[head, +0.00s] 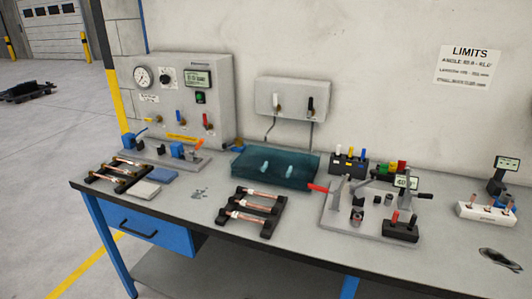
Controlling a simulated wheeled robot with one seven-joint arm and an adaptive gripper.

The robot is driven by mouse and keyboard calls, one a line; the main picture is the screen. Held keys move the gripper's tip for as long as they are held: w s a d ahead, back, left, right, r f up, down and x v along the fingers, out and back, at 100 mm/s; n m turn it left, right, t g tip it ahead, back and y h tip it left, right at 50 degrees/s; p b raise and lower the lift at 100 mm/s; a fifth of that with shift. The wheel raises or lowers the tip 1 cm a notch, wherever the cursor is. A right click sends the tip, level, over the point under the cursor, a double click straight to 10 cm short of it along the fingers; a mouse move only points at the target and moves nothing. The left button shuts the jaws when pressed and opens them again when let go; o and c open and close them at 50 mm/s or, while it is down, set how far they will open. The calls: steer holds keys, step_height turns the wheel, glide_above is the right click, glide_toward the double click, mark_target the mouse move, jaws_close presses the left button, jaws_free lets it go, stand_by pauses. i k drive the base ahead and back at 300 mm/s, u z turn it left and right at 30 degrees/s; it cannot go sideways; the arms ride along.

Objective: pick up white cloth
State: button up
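A small, flat, whitish-grey cloth (142,190) lies on the left part of the workbench top, near its front edge. A blue-grey cloth (160,176) lies just behind and to the right of it. A dark rack with copper tubes (119,173) stands close to the left of the whitish cloth. The cloth's upper face is clear, with nothing on it. My gripper is not in view.
The workbench (185,222) has a blue drawer below. A second copper tube rack (246,212), a teal tray (276,165) and a grey lever fixture (365,213) stand to the right. A gauge panel (178,98) rises behind. Bare bench lies right of the cloths.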

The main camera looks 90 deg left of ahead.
mark_target(146, 191)
steer(key=u, duration=0.05)
steer(key=i, duration=0.6)
steer(key=u, duration=3.85)
